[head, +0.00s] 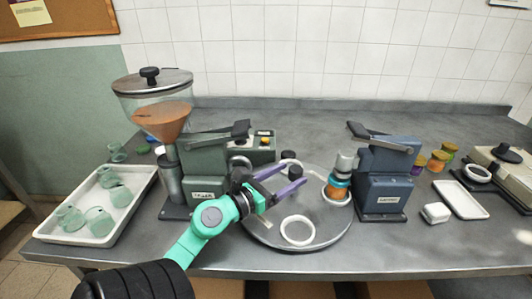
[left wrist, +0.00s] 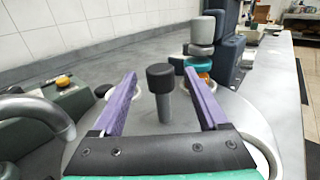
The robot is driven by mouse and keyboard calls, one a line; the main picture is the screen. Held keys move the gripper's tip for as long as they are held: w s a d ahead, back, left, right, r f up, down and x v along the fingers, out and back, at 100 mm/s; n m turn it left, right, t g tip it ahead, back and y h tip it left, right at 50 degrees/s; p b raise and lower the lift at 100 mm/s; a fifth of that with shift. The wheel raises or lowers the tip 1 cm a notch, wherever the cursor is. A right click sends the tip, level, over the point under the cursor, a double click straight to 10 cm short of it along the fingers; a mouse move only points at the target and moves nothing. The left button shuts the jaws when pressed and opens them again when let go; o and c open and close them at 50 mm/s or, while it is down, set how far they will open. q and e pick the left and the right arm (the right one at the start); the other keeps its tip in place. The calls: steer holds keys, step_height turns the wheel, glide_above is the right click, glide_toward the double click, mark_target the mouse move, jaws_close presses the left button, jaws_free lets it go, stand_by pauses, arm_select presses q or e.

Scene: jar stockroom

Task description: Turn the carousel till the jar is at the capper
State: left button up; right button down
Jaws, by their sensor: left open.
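The carousel (head: 270,232) is a round grey turntable between the two machines, with white ring holders. An orange-filled jar (head: 338,190) sits at its right edge, appearing under the head of the blue-grey capper (head: 385,188); the jar also shows in the left wrist view (left wrist: 203,66). I cannot tell whether it is exactly centred there. My left gripper (head: 294,179) is open over the carousel. In the left wrist view, a black-topped post (left wrist: 160,78) stands between its two purple fingers, with gaps on both sides. My right gripper is out of view.
A green filler (head: 205,180) with an orange-filled hopper (head: 165,118) stands left of the carousel. A white tray (head: 142,190) with several green jars is farther left. Filled jars (head: 438,161), a small white box (head: 436,213) and a white tray (head: 470,200) stand right of the capper.

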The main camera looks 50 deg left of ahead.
arm_select(q)
steer(key=s+b, duration=0.1)
steer(key=s, duration=0.1)
steer(key=s+b, duration=0.1)
steer(key=s, duration=0.2)
steer(key=s+b, duration=0.1)
steer(key=s, duration=0.1)
steer(key=shift+s+a+f, duration=0.2)
steer(key=shift+s+a, duration=0.05)
steer(key=shift+s, duration=0.15)
steer(key=shift+s+r, duration=0.2)
steer(key=shift+s, duration=0.1)
